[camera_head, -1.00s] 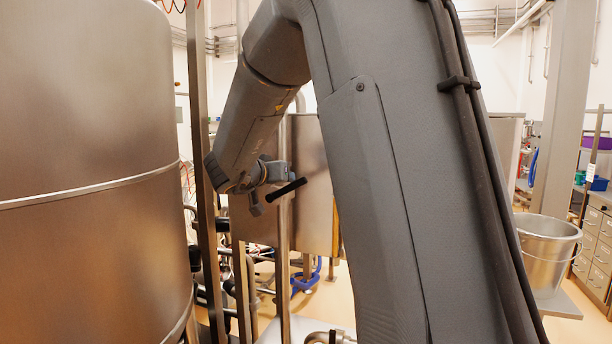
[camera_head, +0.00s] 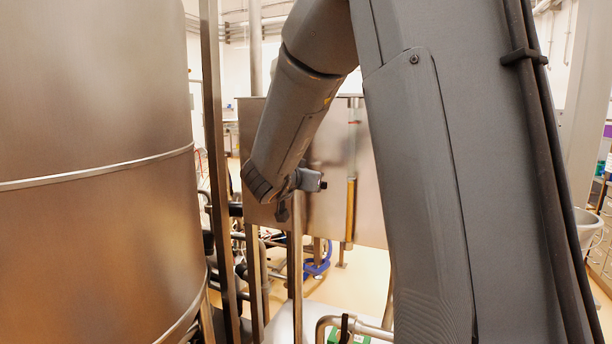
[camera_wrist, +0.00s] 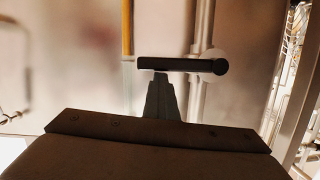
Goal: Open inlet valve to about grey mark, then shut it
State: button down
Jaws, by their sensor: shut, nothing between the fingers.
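A black bar-shaped handle, which looks like the inlet valve's lever (camera_wrist: 175,65), lies about level across the wrist view. Its right end is round, with a pale disc behind it. My gripper (camera_wrist: 160,80) is shut and empty. Its fingertips are just below the bar's left part in that view; I cannot tell whether they touch it. In the head view my gripper (camera_head: 310,180) is beyond the upright post, in front of a metal panel. The handle is not clear in the head view. I see no grey mark.
A large steel vessel (camera_head: 95,150) fills the left of the head view. A metal post (camera_head: 215,160) stands beside it. A steel panel (camera_head: 365,190) with a yellow strip (camera_head: 350,210) is behind my gripper. Pipes (camera_head: 335,322) run along the bottom. A steel bucket (camera_head: 585,225) stands at the right.

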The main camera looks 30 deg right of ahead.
jog(key=shift+s+f+g, duration=0.15)
jog(key=shift+s+f, duration=0.05)
jog(key=shift+f, duration=0.5)
jog(key=shift+s+f+g, duration=0.15)
jog(key=shift+f, duration=0.5)
jog(key=shift+d, duration=0.1)
jog(key=w+r+p+v, duration=0.1)
jog(key=r+p+v, duration=0.1)
jog(key=p+v, duration=0.4)
jog(key=v, duration=0.4)
jog(key=shift+s+r, duration=0.2)
jog(key=shift+r, duration=0.05)
jog(key=shift+w, duration=0.1)
